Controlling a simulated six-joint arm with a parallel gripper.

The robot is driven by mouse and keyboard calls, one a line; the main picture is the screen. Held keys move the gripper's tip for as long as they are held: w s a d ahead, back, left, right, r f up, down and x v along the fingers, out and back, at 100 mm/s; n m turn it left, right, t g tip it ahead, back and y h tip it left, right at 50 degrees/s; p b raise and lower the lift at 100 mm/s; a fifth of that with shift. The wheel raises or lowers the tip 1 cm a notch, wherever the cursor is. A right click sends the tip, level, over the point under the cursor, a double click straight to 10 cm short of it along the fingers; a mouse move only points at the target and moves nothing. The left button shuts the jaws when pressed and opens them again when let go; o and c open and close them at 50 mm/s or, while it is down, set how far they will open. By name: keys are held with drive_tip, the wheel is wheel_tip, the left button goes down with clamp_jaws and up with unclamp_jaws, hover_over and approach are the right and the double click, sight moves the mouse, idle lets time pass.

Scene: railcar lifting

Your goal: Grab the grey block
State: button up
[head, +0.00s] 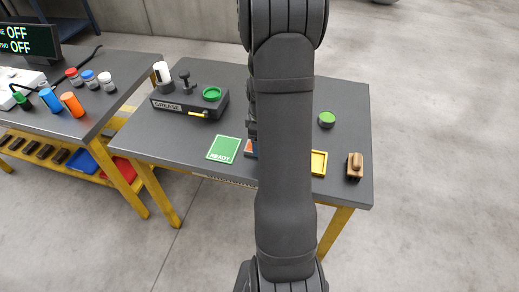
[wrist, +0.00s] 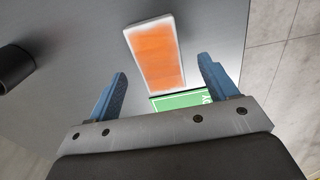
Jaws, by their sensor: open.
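I cannot make out a plain grey block in either view; my own arm hides the middle of the table in the head view. My gripper (wrist: 162,72) shows in the wrist view with its two blue fingers wide apart and nothing held. Beyond and between the fingers is an orange panel with a pale whitish border (wrist: 155,52); I cannot tell its height. The green READY card (head: 223,149) lies flat on the table, and part of it shows in the wrist view (wrist: 182,100) below the orange panel.
A dark GREASE box (head: 190,101) stands at the back left of the dark table (head: 345,100). A green-topped round piece (head: 326,119), a yellow-framed tray (head: 319,163) and a brown wooden piece (head: 355,166) are on the right. Bottles and jars stand on the left bench (head: 90,120).

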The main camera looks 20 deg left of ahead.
drive_tip(key=shift+w+a+f, duration=0.1)
drive_tip(key=shift+f, duration=1.4)
drive_tip(key=shift+c, duration=0.2)
drive_tip(key=c, duration=1.3)
drive_tip(key=shift+o, duration=0.2)
drive_tip(key=shift+r, duration=0.1)
